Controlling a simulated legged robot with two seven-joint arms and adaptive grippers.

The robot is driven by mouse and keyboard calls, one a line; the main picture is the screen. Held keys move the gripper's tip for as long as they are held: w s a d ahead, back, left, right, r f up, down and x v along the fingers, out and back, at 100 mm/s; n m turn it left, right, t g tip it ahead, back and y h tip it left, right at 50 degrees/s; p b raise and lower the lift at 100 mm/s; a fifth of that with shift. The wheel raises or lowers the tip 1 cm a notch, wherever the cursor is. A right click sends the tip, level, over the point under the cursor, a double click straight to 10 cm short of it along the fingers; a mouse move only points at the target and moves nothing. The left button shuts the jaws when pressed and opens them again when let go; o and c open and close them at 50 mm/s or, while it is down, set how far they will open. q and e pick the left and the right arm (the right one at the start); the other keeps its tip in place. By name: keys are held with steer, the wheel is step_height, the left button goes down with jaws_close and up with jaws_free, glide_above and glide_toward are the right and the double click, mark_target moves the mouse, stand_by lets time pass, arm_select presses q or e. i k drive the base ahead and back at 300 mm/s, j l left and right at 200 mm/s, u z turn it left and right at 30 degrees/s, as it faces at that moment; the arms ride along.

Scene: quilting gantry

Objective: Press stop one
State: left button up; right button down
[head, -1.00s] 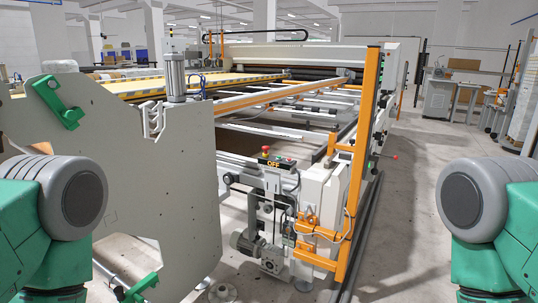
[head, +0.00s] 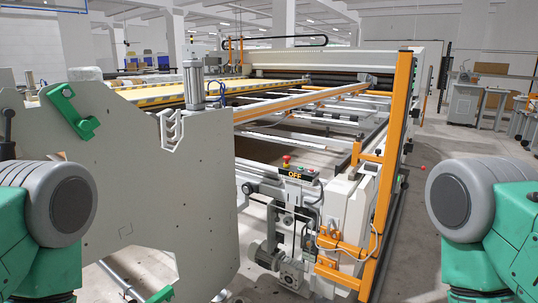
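A small black control box marked OFF (head: 297,174) sits on top of the machine's near end, right of the picture's middle. A red button (head: 286,159) stands up at its left end, and a smaller red spot shows near its right end. No label reading "stop one" can be made out. My left and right arms show only as grey and green links at the two picture edges, well apart from the box. Neither gripper is in view.
A large white side plate (head: 150,190) stands at the left, close to my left arm. An orange upright post (head: 391,165) rises right of the box. Motor gear (head: 283,262) sits low at the machine's near end. Grey floor (head: 425,150) is open at the right.

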mark_target(287, 158)
steer(key=u, duration=0.5)
steer(key=i+u, duration=0.1)
steer(key=u, duration=0.85)
steer(key=i+l+u, duration=0.1)
steer(key=u, duration=0.4)
steer(key=i+l+u, duration=0.1)
steer(key=l+u, duration=0.15)
steer(key=u, duration=0.2)
steer(key=l+u, duration=0.2)
steer(key=u, duration=0.25)
steer(key=l+z, duration=0.25)
steer(key=l, duration=0.3)
steer(key=i+l+z, duration=0.1)
steer(key=l+z, duration=0.2)
steer(key=l, duration=0.25)
steer(key=l+z, duration=0.25)
steer(key=l, duration=0.8)
steer(key=l+z, duration=0.2)
steer(key=z, duration=0.3)
steer(key=i+l+z, duration=0.1)
steer(key=z, duration=0.4)
steer(key=i+l+z, duration=0.1)
steer(key=z, duration=0.35)
